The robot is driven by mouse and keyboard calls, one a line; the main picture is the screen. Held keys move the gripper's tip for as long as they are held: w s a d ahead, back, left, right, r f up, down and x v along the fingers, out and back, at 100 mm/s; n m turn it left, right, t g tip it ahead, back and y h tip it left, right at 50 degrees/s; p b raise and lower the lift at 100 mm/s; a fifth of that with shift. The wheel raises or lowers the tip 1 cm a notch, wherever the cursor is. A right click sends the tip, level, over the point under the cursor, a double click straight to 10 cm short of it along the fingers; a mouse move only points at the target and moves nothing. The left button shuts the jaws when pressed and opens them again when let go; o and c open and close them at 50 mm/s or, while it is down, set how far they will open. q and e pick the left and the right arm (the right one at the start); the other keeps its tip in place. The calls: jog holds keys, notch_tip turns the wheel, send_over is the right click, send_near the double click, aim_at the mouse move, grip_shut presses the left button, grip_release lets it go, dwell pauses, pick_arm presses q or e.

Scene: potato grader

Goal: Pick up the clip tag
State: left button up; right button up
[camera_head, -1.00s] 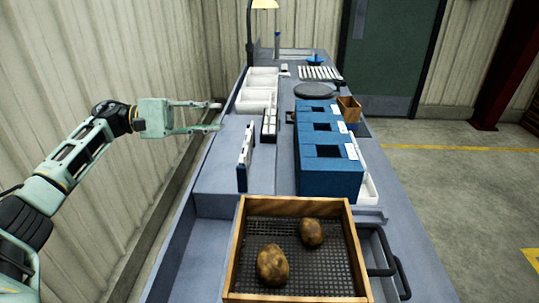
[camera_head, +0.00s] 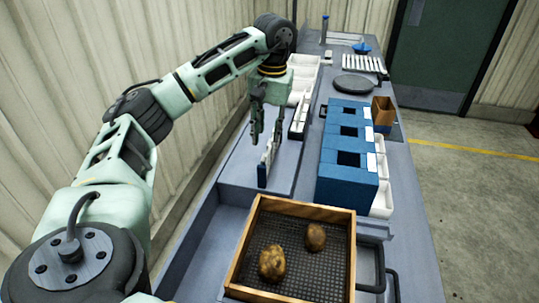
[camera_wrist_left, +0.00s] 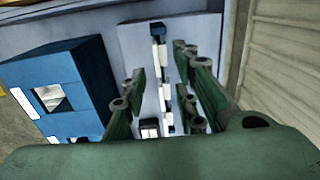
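I cannot single out the clip tag with certainty. A narrow upright strip (camera_head: 264,170) with white and dark blue parts stands on the raised grey ledge, left of the blue block. It also shows in the left wrist view (camera_wrist_left: 158,32), running lengthwise between the fingers. My left gripper (camera_head: 266,137) points down over the far part of this strip. In the left wrist view its fingers (camera_wrist_left: 162,75) are spread wide, one on each side of the strip, with gaps visible. Nothing is seen gripped. The fingers hide part of the strip in the head view. My right gripper is not in view.
A blue block with square openings (camera_head: 345,187) stands to the right. A wooden mesh tray (camera_head: 246,240) with two potatoes is in front. A second narrow rack (camera_head: 299,118) and white bins (camera_head: 303,76) lie behind. A corrugated wall (camera_head: 60,60) bounds the left.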

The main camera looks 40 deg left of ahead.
aim_at(268, 151)
pick_arm(q)
notch_tip(268, 151, down, 5)
jog(key=p, duration=0.2)
jog(key=shift+f+p, duration=0.15)
jog(key=shift+p, duration=0.15)
jog(key=shift+f, duration=0.3)
jog(key=shift+d, duration=0.1)
jog(key=shift+c, duration=1.3)
grip_shut()
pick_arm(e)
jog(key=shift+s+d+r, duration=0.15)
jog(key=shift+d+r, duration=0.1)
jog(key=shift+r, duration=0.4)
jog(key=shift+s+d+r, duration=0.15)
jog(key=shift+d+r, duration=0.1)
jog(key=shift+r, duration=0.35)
